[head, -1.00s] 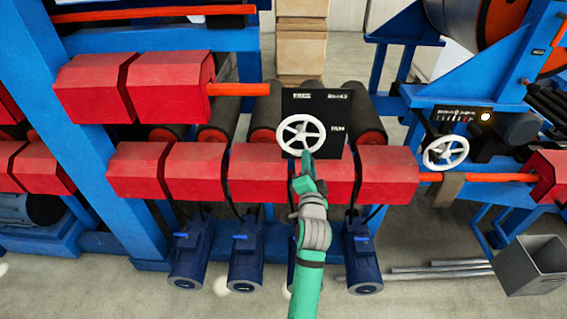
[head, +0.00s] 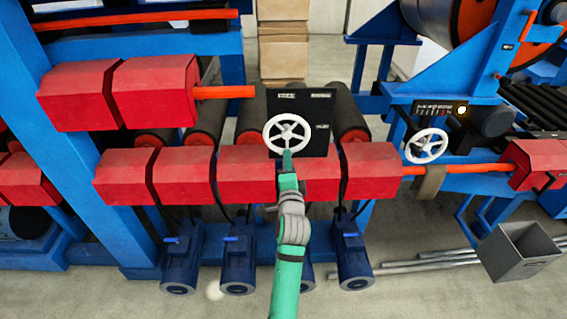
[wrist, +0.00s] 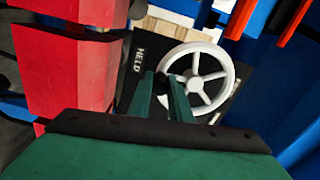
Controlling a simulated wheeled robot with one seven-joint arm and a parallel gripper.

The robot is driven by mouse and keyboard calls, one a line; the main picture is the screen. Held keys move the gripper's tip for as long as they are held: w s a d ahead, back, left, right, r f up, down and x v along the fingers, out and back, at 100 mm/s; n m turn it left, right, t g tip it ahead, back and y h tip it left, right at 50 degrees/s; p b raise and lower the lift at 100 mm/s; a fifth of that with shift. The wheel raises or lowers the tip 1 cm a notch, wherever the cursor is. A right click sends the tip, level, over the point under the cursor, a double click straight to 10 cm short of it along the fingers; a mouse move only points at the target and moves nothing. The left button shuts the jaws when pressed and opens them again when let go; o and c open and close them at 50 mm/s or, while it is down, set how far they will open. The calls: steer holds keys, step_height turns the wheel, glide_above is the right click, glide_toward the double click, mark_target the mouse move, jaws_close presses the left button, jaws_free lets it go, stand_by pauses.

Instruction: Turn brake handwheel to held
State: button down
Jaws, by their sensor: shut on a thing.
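The white brake handwheel (head: 276,120) has several spokes and stands in front of a black panel (head: 318,108) with small white labels, mostly too small to read in the head view. In the wrist view the handwheel (wrist: 228,75) is close in front of me, and the word HELD shows on the panel (wrist: 128,88) to its left. My gripper (head: 287,153) is at the lower rim of the handwheel. In the wrist view its two green fingers (wrist: 163,84) sit on either side of the near rim, shut on it. The gripped bit of rim is partly hidden between the fingers.
A second white handwheel (head: 426,146) is on the blue frame at the right, below a dial panel. Red roller covers (head: 243,172) lie below and beside the black panel. Blue motors (head: 238,262) stand below. A grey bin (head: 522,252) is at right.

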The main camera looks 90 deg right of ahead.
steer(key=shift+w+f, duration=0.1)
steer(key=shift+w, duration=0.05)
steer(key=c, duration=1.6)
jaws_free()
steer(key=shift+c, duration=0.2)
steer(key=a, duration=1)
steer(key=shift+s+a, duration=0.35)
steer(key=shift+s, duration=0.05)
